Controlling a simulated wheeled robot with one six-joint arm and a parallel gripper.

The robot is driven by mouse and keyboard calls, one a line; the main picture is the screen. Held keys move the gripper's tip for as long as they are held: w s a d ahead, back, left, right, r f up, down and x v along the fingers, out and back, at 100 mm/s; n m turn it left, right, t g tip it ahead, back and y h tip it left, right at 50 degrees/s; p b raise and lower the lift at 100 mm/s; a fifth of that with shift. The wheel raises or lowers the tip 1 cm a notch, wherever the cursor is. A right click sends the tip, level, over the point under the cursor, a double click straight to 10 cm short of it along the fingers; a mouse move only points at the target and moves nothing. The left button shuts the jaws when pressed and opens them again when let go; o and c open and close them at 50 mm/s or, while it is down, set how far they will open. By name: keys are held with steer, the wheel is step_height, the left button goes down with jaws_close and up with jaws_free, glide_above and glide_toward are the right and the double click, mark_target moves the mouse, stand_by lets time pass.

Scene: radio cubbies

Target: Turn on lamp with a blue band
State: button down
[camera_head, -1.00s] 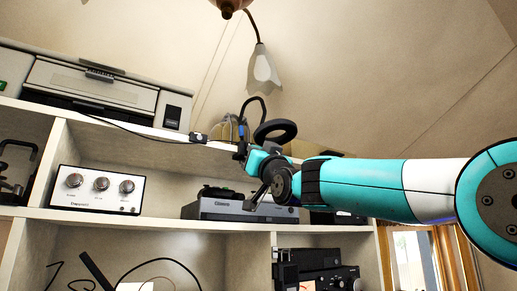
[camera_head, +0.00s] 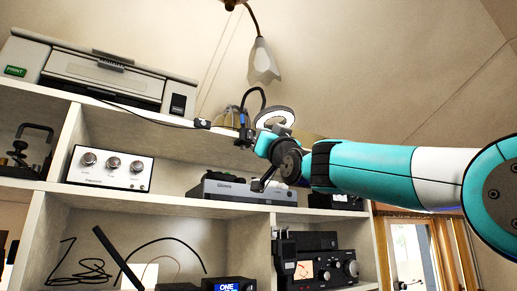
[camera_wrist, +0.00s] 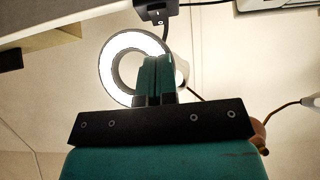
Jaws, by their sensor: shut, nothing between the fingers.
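The ring lamp (camera_head: 275,117) stands on top of the shelf on a black gooseneck, with a small blue patch low on its stem (camera_head: 243,121). Its ring looks white and bright in the head view, and it glows white in the wrist view (camera_wrist: 107,68). My gripper (camera_wrist: 158,62) is shut and empty; its fingers overlap the ring's right side in the wrist view. In the head view my gripper (camera_head: 262,145) is just below the ring and beside the stem. I cannot tell whether it touches the lamp.
A small box on a cord (camera_head: 202,123) lies at the shelf's top edge, left of the lamp. A printer (camera_head: 115,75) stands further left. Cubbies below hold a knobbed box (camera_head: 110,168), a grey device (camera_head: 240,188) and radios (camera_head: 318,262). A pale shade (camera_head: 263,62) hangs above.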

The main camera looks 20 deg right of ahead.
steer(key=s+f+b, duration=0.5)
steer(key=f, duration=0.2)
steer(key=shift+s+d+f+b, duration=0.2)
steer(key=shift+d+f+b, duration=0.1)
steer(key=shift+d, duration=0.15)
steer(key=a+f+n+g+y, duration=0.1)
steer(key=a+f+g, duration=0.25)
steer(key=f, duration=0.45)
steer(key=a+f+g, duration=0.2)
steer(key=f+g, duration=0.2)
steer(key=f, duration=0.5)
steer(key=a+f+n+g+y, duration=0.1)
steer(key=a+f+g, duration=0.15)
steer(key=f, duration=0.55)
steer(key=s+a+f+n+g, duration=0.1)
steer(key=s+f+g, duration=0.35)
steer(key=f, duration=0.45)
steer(key=s+a+f+n+g, duration=0.1)
steer(key=s+a+f+g, duration=0.1)
steer(key=s+f+g, duration=0.45)
steer(key=s+d+f+n+g+h, duration=0.1)
steer(key=s+f+g, duration=0.3)
steer(key=s+f, duration=1)
steer(key=shift+s+d+g+h, duration=0.35)
steer(key=shift+s+g+h, duration=0.05)
